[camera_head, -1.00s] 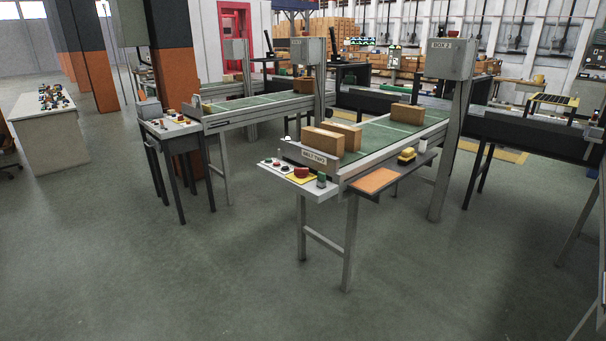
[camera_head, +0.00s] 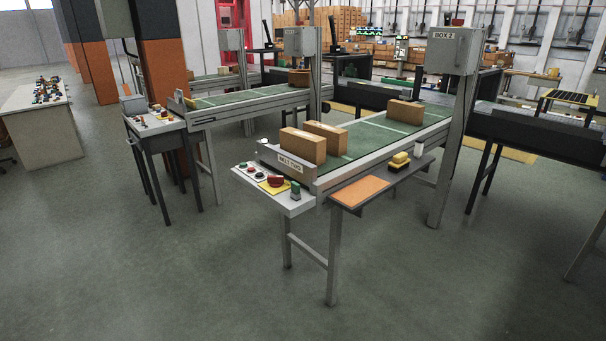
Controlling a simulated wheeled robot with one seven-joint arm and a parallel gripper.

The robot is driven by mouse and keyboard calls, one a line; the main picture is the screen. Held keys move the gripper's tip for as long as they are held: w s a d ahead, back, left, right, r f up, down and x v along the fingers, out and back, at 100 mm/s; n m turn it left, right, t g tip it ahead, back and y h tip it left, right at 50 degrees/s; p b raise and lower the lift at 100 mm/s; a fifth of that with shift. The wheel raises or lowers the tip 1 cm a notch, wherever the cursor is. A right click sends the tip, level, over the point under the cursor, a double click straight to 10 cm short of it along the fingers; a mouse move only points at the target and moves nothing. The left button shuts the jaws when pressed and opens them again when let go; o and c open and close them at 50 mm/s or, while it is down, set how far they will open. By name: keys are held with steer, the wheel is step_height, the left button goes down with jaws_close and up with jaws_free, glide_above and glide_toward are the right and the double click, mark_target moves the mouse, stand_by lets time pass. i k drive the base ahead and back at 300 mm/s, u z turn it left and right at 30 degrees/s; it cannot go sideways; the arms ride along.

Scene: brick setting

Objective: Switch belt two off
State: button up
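Belt two (camera_head: 368,138) is a green conveyor with a plate reading BELT TWO (camera_head: 290,165) at its near end. Several brown boxes stand on it, one of them a near box (camera_head: 302,146). A small light control panel (camera_head: 288,204) juts out at the near left of the belt. It bears several small buttons, a red mushroom button (camera_head: 276,180) on a yellow plate, and a green-topped part (camera_head: 295,188) at its right end. The markings on the panel are too small to read. My gripper is not in view.
An orange-topped side shelf (camera_head: 359,191) runs along the belt's right side, with a yellow object (camera_head: 397,160) on it. A post with a BOX 2 cabinet (camera_head: 455,50) stands at right. Another belt (camera_head: 235,106) and panel table (camera_head: 152,126) stand at left. The front floor is clear.

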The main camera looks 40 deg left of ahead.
mark_target(275, 181)
steer(key=z, duration=0.15)
steer(key=i, duration=0.2)
steer(key=u, duration=1.55)
steer(key=k, duration=0.6)
steer(key=z, duration=0.5)
steer(key=k, duration=0.75)
steer(key=z, duration=0.2)
steer(key=i, duration=0.4)
steer(key=u, duration=1.05)
steer(key=i, duration=0.95)
steer(key=u, duration=0.45)
steer(key=i, duration=0.7)
steer(key=z, duration=0.15)
